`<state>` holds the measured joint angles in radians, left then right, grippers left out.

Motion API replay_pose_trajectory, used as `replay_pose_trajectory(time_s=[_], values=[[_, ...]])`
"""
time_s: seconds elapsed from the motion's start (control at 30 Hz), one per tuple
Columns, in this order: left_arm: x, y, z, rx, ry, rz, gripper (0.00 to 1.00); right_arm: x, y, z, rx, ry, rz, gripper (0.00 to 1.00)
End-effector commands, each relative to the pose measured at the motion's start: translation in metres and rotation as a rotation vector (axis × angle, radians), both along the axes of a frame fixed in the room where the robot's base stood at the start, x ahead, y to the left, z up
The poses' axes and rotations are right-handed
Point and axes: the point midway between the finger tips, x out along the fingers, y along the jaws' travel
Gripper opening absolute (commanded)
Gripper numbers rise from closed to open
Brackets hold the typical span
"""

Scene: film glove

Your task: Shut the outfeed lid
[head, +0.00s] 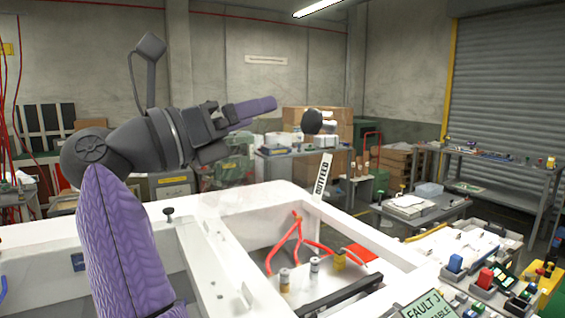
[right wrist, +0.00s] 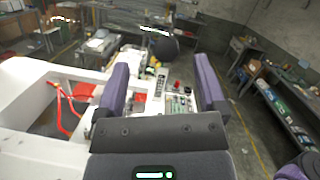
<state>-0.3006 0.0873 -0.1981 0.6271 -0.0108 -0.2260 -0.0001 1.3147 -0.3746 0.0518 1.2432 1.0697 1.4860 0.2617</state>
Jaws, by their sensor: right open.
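The outfeed opening in the white machine (head: 240,197) is uncovered, with red hoses (head: 297,232) and small fittings visible inside. An upright OUTFEED label (head: 322,177) stands at its far edge. I cannot clearly make out the lid itself. A dark bar (head: 330,294) lies across the opening's near right side. The opening shows at left there.
A FAULT sign (head: 430,305) and a bench with coloured switches (head: 485,277) stand at the right. A dark ball-shaped thing (head: 312,122) shows beyond the machine. Workbenches (head: 490,160) line the back right. The air above the opening looks clear.

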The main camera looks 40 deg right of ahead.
Motion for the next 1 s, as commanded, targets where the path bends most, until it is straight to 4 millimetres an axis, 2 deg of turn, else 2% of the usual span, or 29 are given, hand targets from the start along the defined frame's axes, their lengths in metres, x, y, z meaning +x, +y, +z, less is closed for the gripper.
replay_pose_trajectory(time_s=[0.03,0.17,0.27,0.5,0.6,0.7,0.93,1.0], values=[[-0.002,0.0,-0.012,0.001,0.004,0.0,1.0,-0.006,0.004,-0.008,0.087,-0.042,0.0,0.89],[-0.004,0.001,-0.014,0.002,0.007,-0.001,1.0,-0.013,0.006,-0.011,0.201,-0.082,-0.007,0.89],[-0.004,0.001,-0.012,0.001,0.006,-0.001,1.0,-0.014,-0.012,-0.01,0.206,-0.086,-0.011,0.89],[-0.003,0.0,-0.009,0.0,0.005,0.0,1.0,-0.017,-0.068,-0.008,0.202,-0.085,-0.014,0.89],[-0.003,0.0,-0.007,0.0,0.004,0.001,1.0,-0.017,-0.082,-0.008,0.201,-0.083,-0.013,0.89],[-0.003,0.0,-0.007,0.0,0.004,0.001,1.0,-0.017,-0.089,-0.009,0.201,-0.083,-0.011,0.89],[-0.003,0.0,-0.007,0.0,0.004,0.001,1.0,-0.017,-0.09,-0.009,0.2,-0.083,-0.011,0.89],[-0.003,0.0,-0.007,0.0,0.004,0.001,1.0,-0.017,-0.09,-0.009,0.2,-0.083,-0.011,0.74]])
